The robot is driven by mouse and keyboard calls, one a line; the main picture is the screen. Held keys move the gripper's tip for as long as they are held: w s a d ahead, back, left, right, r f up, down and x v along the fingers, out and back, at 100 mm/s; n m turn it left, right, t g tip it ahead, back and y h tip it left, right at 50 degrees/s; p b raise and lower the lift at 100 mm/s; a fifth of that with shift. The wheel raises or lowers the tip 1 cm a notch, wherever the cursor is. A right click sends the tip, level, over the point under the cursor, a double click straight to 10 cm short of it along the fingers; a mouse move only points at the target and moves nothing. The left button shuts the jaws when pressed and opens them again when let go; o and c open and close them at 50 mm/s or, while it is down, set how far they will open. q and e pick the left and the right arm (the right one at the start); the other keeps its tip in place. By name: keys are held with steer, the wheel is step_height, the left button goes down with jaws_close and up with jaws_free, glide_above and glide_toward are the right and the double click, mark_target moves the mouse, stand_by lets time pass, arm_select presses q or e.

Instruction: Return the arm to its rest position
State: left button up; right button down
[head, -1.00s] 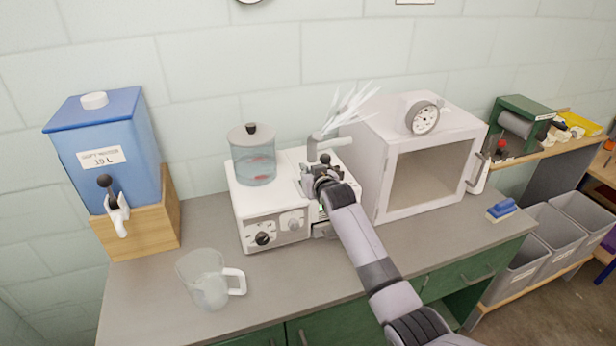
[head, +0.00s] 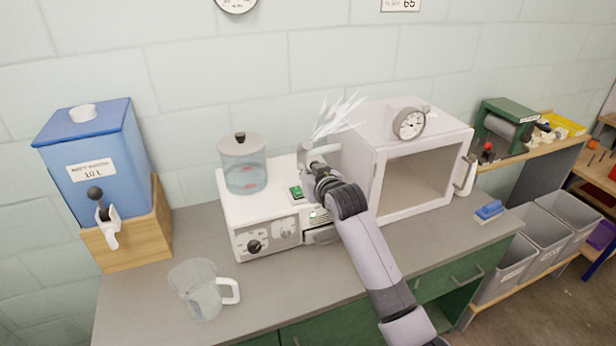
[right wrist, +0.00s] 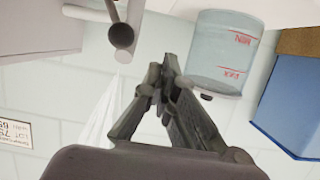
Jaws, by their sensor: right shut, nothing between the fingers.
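My right arm reaches in from the lower right in the head view. Its gripper (head: 314,168) is over the right part of a white machine (head: 262,210), beside the machine's grey spout. In the right wrist view the two dark fingers (right wrist: 160,75) are together with nothing between them. The spout (right wrist: 122,36) and a clear tank (right wrist: 222,50) show beyond them, apart from the fingertips. In the head view the fingertips are partly hidden by my wrist. A green-lit button (head: 296,192) on the machine is uncovered. My left gripper is not in view.
A blue dispenser (head: 100,155) on a wooden stand is at the left. A glass jug (head: 203,290) stands near the counter's front. A white oven-like box (head: 375,180) with a dial gauge (head: 409,124) is close right of my gripper. White wispy streaks (head: 338,115) rise behind it.

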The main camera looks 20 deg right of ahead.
steer(key=s+a+f+g, duration=0.1)
steer(key=s+f+g, duration=0.2)
steer(key=s+f, duration=0.6)
steer(key=s+a+f+g, duration=0.1)
steer(key=s+f+g, duration=0.1)
steer(key=s+f, duration=0.65)
steer(key=s+f+n+g, duration=0.1)
steer(key=s+f+g, duration=0.15)
steer(key=s, duration=1.15)
steer(key=s+f+n+g, duration=0.1)
steer(key=s+g, duration=0.3)
steer(key=s, duration=1)
step_height(320, 180, down, 26)
steer(key=s+a+b, duration=0.1)
steer(key=b, duration=0.1)
steer(key=s+d+f+g+b, duration=0.1)
steer(key=s+d+f+g, duration=0.1)
steer(key=s+f, duration=1.5)
step_height(320, 180, down, 2)
steer(key=shift+d+f+h, duration=0.1)
steer(key=shift+d+h, duration=0.2)
steer(key=shift+d, duration=0.25)
